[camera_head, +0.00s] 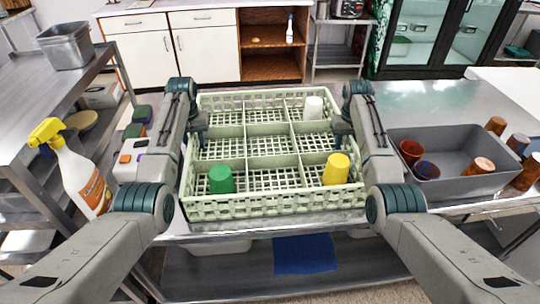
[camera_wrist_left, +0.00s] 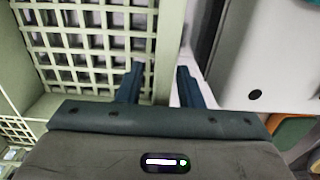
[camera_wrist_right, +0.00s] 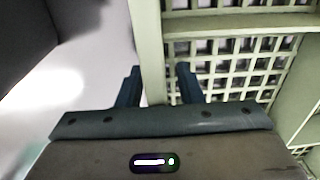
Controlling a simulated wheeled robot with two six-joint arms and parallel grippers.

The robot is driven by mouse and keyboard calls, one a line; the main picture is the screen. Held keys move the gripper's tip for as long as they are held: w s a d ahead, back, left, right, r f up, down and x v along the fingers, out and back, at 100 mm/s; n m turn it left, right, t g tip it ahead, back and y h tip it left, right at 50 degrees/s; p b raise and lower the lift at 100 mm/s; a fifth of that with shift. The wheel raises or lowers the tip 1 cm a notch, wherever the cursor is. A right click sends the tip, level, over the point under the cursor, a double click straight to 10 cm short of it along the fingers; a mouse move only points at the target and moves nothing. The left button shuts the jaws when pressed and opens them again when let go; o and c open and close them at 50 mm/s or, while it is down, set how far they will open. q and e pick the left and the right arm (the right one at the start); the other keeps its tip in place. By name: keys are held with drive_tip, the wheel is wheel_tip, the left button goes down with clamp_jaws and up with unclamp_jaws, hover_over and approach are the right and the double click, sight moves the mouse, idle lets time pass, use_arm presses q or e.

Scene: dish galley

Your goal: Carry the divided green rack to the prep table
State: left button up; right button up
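The divided green rack (camera_head: 270,207), pale green and gridded, sits level on the metal counter in the head view. It holds a green cup (camera_head: 221,180), a yellow cup (camera_head: 336,169) and a white cup (camera_head: 314,107), each in its own compartment. My left gripper (camera_head: 197,128) is at the rack's left side and my right gripper (camera_head: 343,128) at its right side. In the left wrist view, my fingers (camera_wrist_left: 160,85) stand apart on either side of the rack wall. In the right wrist view, my fingers (camera_wrist_right: 157,85) also straddle the wall, with a gap showing.
A grey bin (camera_head: 455,150) with several cups stands right of the rack. A spray bottle (camera_head: 72,170) and small boxes stand at the left. A steel table (camera_head: 30,95) with a grey tub (camera_head: 66,45) is at the far left. Floor shows beyond the counter.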

use_arm(q)
drive_tip(key=shift+s+r, duration=0.1)
drive_tip(key=shift+s, duration=0.05)
use_arm(e)
drive_tip(key=shift+s+r, duration=0.1)
use_arm(q)
drive_tip(key=shift+r, duration=0.25)
wheel_tip(320, 180, up, 11)
drive_tip(key=shift+r, duration=0.2)
use_arm(e)
wheel_tip(320, 180, up, 12)
drive_tip(key=shift+f, duration=0.1)
use_arm(q)
drive_tip(key=shift+r, duration=0.1)
idle(0.4)
